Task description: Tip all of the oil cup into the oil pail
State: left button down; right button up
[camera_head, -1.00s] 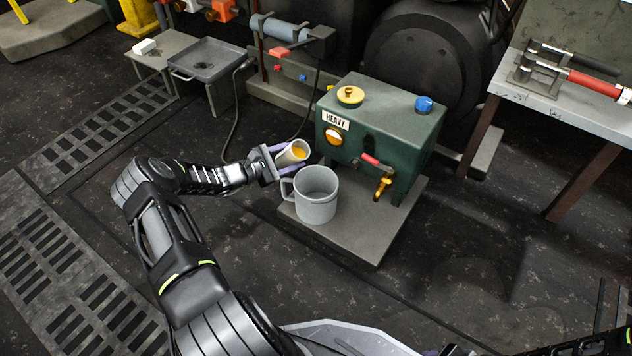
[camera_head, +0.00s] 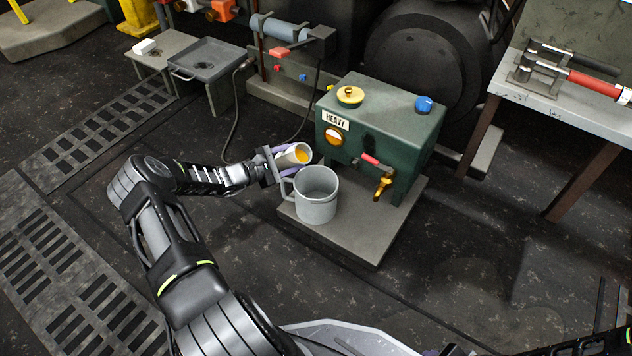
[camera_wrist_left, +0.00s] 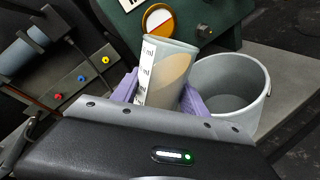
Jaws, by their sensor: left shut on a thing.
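My left gripper (camera_head: 281,163) is shut on the oil cup (camera_head: 291,154), a pale cup with amber oil inside. The cup is tilted, its mouth facing right, above and beside the left rim of the oil pail (camera_head: 316,205). The pail is a grey, handled vessel standing upright on a grey slab. In the left wrist view the cup (camera_wrist_left: 167,72) shows a white graduated strip and slanted oil between purple fingers, with the pail (camera_wrist_left: 236,85) to its right. No stream of oil shows. At the bottom edge, a small part of what may be my right gripper shows; its jaws cannot be made out.
A green tank (camera_head: 375,125) labelled HEAVY with a brass tap (camera_head: 383,187) stands just behind the pail. A low table with a grey tray (camera_head: 208,62) is at the back left. A workbench (camera_head: 575,105) stands at the right. The floor in front is clear.

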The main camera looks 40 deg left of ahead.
dwell(0.3)
pick_arm(q)
jog(key=shift+r+m+y, duration=0.4)
jog(key=shift+r+m, duration=0.1)
jog(key=shift+m, duration=0.2)
dwell(0.4)
jog(key=shift+a+f+m+g+y+p, duration=0.1)
jog(key=shift+f+m+g+y+p, duration=0.25)
jog(key=shift+m, duration=0.25)
dwell(0.8)
jog(key=shift+r+m+y+p, duration=0.5)
jog(key=shift+m+p, duration=0.1)
jog(key=shift+p, duration=0.25)
dwell(0.5)
jog(key=shift+d+f+m+y+p, duration=0.25)
jog(key=shift+d+m+p, duration=0.4)
jog(key=shift+p, duration=0.75)
